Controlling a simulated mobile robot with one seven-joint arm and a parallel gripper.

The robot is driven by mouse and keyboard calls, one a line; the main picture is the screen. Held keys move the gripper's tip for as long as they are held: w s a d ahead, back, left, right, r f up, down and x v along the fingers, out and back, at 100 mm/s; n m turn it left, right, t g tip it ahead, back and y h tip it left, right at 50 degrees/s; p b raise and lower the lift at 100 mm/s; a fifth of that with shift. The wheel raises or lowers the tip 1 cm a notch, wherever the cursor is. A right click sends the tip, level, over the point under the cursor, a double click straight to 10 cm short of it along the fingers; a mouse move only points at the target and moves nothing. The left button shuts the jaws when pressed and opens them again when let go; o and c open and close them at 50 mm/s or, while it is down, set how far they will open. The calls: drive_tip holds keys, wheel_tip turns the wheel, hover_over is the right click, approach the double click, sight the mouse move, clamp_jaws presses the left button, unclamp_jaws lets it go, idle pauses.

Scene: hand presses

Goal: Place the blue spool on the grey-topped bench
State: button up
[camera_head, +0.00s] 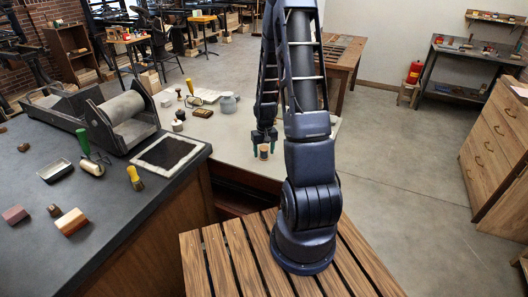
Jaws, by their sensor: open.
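My gripper (264,147) points down over the light grey-topped bench (228,139) behind my arm's base. Its two fingers are apart. A small spool (263,152) with a pale wooden end shows between them. It looks blue with some reddish brown, but it is too small to make out well. It appears to stand upright at the bench top. I cannot tell whether the fingers touch it.
A dark worktop (110,215) at left holds a roller press (122,118), an inking slab (168,153) and hand tools. My arm hides part of the bench's right side.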

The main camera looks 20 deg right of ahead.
wheel_tip(320, 180, up, 12)
wheel_tip(320, 180, up, 16)
drive_tip(key=r+t, duration=0.1)
drive_tip(key=t, duration=0.1)
hover_over(265, 148)
drive_tip(key=s+a, duration=0.3)
drive_tip(key=s, duration=0.6)
drive_tip(key=s+a+r+t, duration=0.1)
drive_tip(key=s+r, duration=0.3)
drive_tip(key=s, duration=0.3)
drive_tip(key=s+a+r+t, duration=0.1)
drive_tip(key=s+r, duration=0.3)
drive_tip(key=s, duration=0.4)
drive_tip(key=shift+s+a+r+t, duration=0.25)
drive_tip(key=shift+r+t, duration=0.05)
